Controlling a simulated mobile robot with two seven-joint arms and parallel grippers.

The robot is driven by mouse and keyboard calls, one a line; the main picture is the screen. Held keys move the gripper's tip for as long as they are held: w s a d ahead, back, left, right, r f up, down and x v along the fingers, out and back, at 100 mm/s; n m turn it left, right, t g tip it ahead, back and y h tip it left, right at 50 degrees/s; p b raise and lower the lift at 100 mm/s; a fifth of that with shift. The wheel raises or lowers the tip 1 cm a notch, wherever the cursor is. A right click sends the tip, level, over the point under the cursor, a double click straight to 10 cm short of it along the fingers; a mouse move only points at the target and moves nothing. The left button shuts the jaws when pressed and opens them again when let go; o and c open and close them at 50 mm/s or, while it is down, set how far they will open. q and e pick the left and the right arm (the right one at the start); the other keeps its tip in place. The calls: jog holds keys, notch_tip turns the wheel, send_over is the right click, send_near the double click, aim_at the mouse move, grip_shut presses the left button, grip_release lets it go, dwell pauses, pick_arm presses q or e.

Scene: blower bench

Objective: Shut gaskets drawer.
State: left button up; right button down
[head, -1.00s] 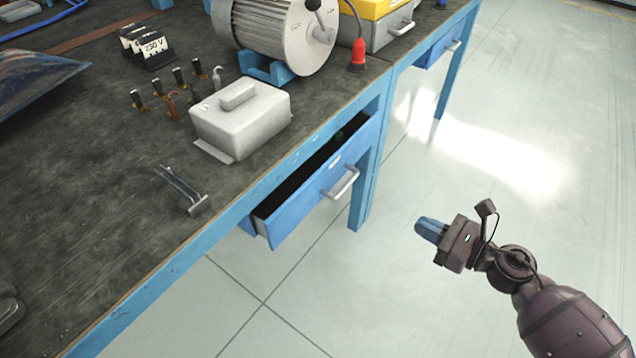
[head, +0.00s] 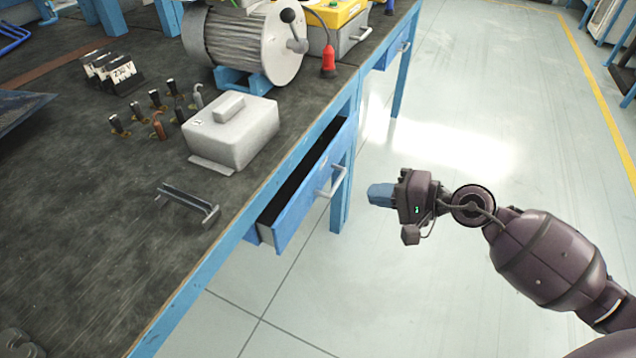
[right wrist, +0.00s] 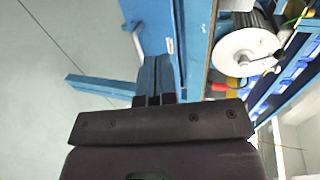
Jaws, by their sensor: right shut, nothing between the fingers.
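A blue drawer (head: 309,196) stands pulled out from under the bench's front edge, with a dark gap showing behind its front panel. Its grey bar handle (head: 331,181) faces right, and a pale label sits above the handle. I cannot read the label. My right gripper (head: 372,194) is shut and empty, a short way right of the handle and apart from it. In the right wrist view its blue fingers (right wrist: 155,72) are together, beside the blue bench parts. My left gripper is in neither view.
The dark bench top (head: 95,220) holds a grey motor (head: 243,45), a light grey box (head: 231,135), a metal bracket (head: 188,200) and several small terminals. A second drawer (head: 393,49) is farther back.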

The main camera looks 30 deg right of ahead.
aim_at(309, 182)
jog(key=x, duration=0.5)
jog(key=b+x, duration=0.1)
jog(key=x, duration=0.5)
jog(key=shift+w+a+r, duration=0.1)
jog(key=shift+r, duration=0.1)
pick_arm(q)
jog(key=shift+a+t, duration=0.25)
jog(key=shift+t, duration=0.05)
pick_arm(e)
jog(key=shift+w+a+r, duration=0.1)
jog(key=shift+w+a, duration=0.3)
jog(key=shift+w, duration=0.1)
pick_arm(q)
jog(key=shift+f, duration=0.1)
pick_arm(e)
jog(key=shift+w+a, duration=0.1)
jog(key=shift+w, duration=0.05)
jog(key=w+a, duration=0.2)
jog(key=w, duration=0.1)
jog(key=shift+w+a, duration=0.2)
jog(key=shift+a, duration=0.1)
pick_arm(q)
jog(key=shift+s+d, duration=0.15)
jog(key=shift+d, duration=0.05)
pick_arm(e)
jog(key=shift+r, duration=0.1)
